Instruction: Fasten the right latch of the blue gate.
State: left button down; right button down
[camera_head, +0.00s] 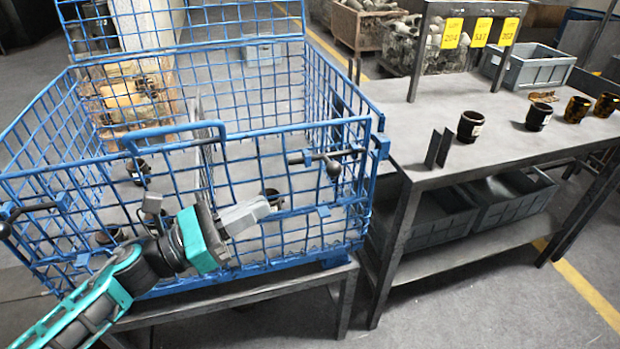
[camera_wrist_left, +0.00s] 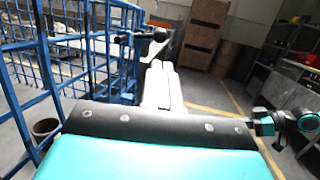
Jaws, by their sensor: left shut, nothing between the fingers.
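The blue gate (camera_head: 290,240) is the wire-mesh front of a blue cage. Its right latch (camera_head: 318,157) is a dark horizontal bar with a round knob, near the gate's upper right corner by the corner post. It also shows as a bar and knob (camera_wrist_left: 158,35) in the left wrist view, beyond my fingertips. My left gripper (camera_head: 266,208) is shut and empty in front of the gate, below and left of the latch, apart from it. In the left wrist view its grey fingers (camera_wrist_left: 161,80) lie together.
A left latch (camera_head: 30,210) sits at the gate's other end. A blue handle (camera_head: 172,132) rises from the gate's top. Dark cups stand inside the cage. A grey table (camera_head: 440,165) with cups (camera_head: 470,126) stands close on the right; open floor lies in front.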

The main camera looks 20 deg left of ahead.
aim_at(336, 176)
pick_arm(q)
jog(key=p+x, duration=0.1)
jog(key=x, duration=0.9)
jog(key=shift+w, duration=0.15)
pick_arm(e)
jog(key=shift+s+d+r, duration=0.15)
jog(key=shift+s+d, duration=0.1)
jog(key=shift+d, duration=0.25)
pick_arm(q)
jog(key=shift+d+r, duration=0.1)
jog(key=w+d, duration=0.2)
jog(key=d, duration=0.1)
jog(key=shift+w+d, duration=0.2)
jog(key=shift+d+r, duration=0.1)
jog(key=shift+d, duration=0.05)
pick_arm(e)
jog(key=shift+w+a+r, duration=0.2)
jog(key=shift+a+r, duration=0.05)
jog(key=shift+r, duration=0.1)
jog(key=shift+f, duration=0.1)
